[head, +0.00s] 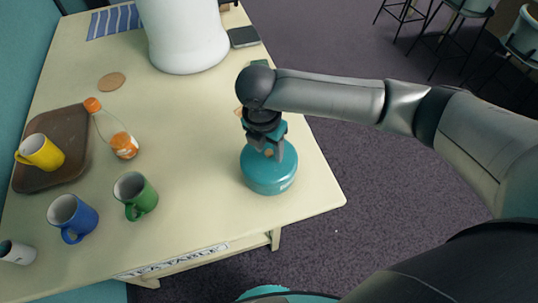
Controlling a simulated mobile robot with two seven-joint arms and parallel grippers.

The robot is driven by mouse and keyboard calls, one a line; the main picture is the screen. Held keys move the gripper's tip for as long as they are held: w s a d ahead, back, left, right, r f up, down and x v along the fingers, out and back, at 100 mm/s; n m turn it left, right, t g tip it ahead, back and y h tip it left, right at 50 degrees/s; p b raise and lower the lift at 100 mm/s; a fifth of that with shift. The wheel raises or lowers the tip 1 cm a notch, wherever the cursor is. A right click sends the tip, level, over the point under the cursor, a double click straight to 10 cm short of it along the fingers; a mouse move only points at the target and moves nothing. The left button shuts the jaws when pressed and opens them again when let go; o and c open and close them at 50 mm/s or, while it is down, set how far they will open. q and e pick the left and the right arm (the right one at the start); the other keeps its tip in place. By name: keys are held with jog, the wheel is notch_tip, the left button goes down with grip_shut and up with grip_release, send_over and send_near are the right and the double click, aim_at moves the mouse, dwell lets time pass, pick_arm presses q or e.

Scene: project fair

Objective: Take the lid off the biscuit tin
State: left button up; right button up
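The biscuit tin (268,178) is round and teal and stands on the cream table near its right front corner. Its lid looks to be on, with a small brownish knob (268,154) on top. My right gripper (269,149) points down just above the lid. Its fingers are apart, with the knob between them and a gap visible. The gripper hides part of the lid. My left gripper is not in view.
Green (136,195), blue (73,217) and white (17,252) mugs stand left. A yellow mug (40,152) is on a brown tray (72,132). The table's middle is clear.

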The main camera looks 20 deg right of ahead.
grip_shut()
jog(key=shift+r, duration=0.1)
dwell(0.5)
